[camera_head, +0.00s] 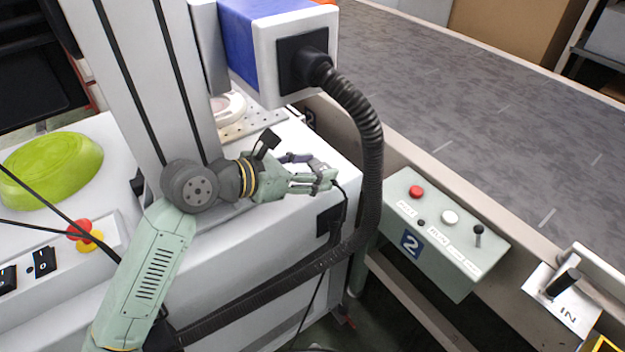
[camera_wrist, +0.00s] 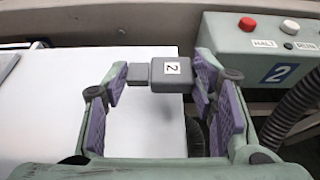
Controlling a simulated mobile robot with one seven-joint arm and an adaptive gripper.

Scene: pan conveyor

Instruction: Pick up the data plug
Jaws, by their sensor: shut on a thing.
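The data plug (camera_wrist: 158,75) shows in the wrist view as a dark grey block with a narrower left end and a white label reading 2. It lies crosswise between the purple-padded fingertips of my gripper (camera_wrist: 160,84), which is shut on it. In the head view, my gripper (camera_head: 318,178) is over the right end of the white cabinet top (camera_head: 300,210). The plug is too small and covered by the fingers to make out clearly there. A thin dark cable hangs down from beside the fingertips.
A green control box (camera_head: 440,235) marked 2 stands to the right, beside the conveyor (camera_head: 480,120). A thick black corrugated hose (camera_head: 370,150) curves down close to the right of my gripper. A green bowl (camera_head: 50,168) and red emergency button (camera_head: 80,229) are at left.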

